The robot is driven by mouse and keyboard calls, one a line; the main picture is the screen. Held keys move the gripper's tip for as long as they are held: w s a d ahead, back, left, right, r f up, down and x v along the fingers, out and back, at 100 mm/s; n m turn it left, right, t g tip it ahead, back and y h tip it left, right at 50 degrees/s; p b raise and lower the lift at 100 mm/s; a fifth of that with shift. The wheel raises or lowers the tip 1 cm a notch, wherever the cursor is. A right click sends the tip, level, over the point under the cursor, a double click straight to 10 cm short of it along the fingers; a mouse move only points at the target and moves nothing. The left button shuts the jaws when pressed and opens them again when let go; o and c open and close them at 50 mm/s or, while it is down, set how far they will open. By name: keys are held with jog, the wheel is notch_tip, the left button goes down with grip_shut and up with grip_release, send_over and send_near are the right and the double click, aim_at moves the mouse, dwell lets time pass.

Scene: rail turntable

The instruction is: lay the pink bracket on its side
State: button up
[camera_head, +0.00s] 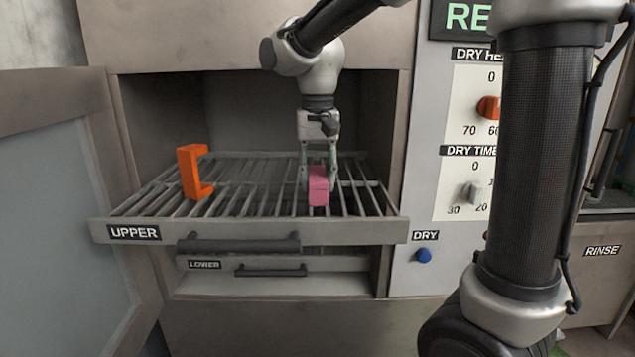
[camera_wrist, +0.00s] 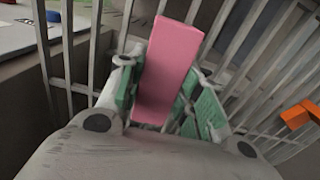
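The pink bracket (camera_head: 318,190) is on or just above the right part of the upper rack (camera_head: 240,234), near its front. My gripper (camera_head: 318,178) points down over it, with one finger on each side. In the wrist view, the long pink face of the bracket (camera_wrist: 168,72) runs between the green-padded fingers of my gripper (camera_wrist: 162,92). The pads are close to both of its sides; I cannot tell whether both press on it. The fingers and palm hide part of the bracket. Whether its underside touches the bars is unclear.
An orange bracket (camera_head: 190,172) stands upright on the left of the rack. The cabinet side walls flank the pulled-out rack, and an open door (camera_head: 60,200) is at left. A lower drawer (camera_head: 270,263) sits below. Bars between the brackets are clear.

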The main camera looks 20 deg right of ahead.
jog(key=c, duration=0.4)
jog(key=shift+r, duration=0.15)
